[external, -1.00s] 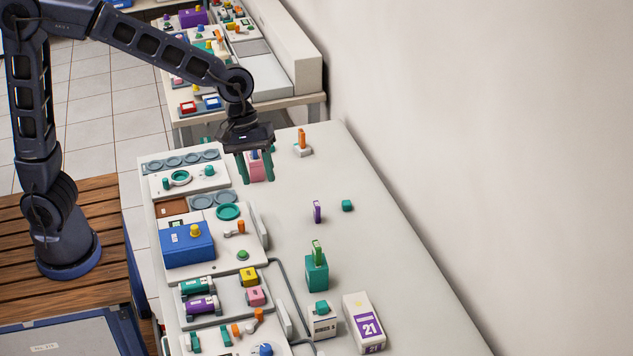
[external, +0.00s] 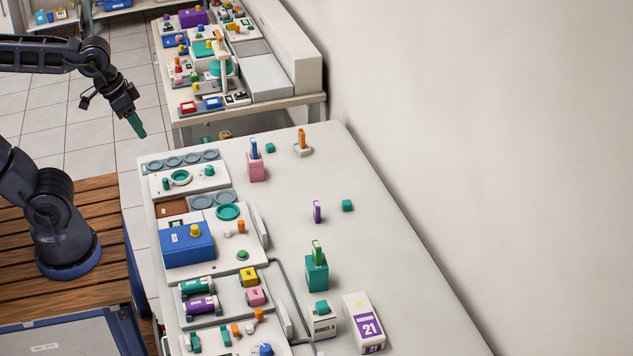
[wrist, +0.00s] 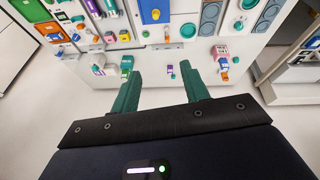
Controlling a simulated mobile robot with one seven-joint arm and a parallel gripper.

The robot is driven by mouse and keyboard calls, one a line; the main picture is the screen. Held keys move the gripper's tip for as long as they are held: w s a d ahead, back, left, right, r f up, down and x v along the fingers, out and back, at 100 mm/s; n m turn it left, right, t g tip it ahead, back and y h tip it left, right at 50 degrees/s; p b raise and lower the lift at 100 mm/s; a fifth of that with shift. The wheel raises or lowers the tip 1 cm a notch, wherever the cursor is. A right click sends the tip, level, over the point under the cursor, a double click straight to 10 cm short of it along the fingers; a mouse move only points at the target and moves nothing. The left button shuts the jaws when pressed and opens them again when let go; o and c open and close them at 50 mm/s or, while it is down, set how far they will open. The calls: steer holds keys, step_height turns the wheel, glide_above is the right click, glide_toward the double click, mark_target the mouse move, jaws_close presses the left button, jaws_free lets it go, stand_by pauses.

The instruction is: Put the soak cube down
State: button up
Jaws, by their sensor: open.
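Several small teal cubes show in the external view, and the frames do not tell which one is the soak cube. One teal cube (external: 270,148) rests on the table just right of the pink block (external: 256,168) with a blue piece upright in it. Another teal cube (external: 347,205) lies on the bare table near the purple upright piece (external: 317,212). A third teal cube (external: 321,307) sits on a small white box. My gripper (external: 138,125) is open and empty, off the table's far left side. Its apart green fingers (wrist: 160,70) show nothing between them in the wrist view.
The table's left side carries panels with a blue box (external: 187,245) and a teal ring (external: 228,212). A green block (external: 316,272) and a white box marked 21 (external: 366,322) stand towards the front. The right part of the table (external: 390,260) is clear. A second bench stands behind.

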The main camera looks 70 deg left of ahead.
steer(key=shift+m+y, duration=0.4)
steer(key=shift+m, duration=0.3)
steer(key=shift+s+a+f, duration=0.15)
steer(key=shift+s+a, duration=0.15)
steer(key=shift+s, duration=0.35)
steer(key=shift+s+a+f, duration=0.2)
steer(key=shift+s+a, duration=0.15)
steer(key=shift+s, duration=0.25)
steer(key=shift+s+a+f, duration=0.15)
steer(key=shift+s+a, duration=0.15)
steer(key=shift+s, duration=0.35)
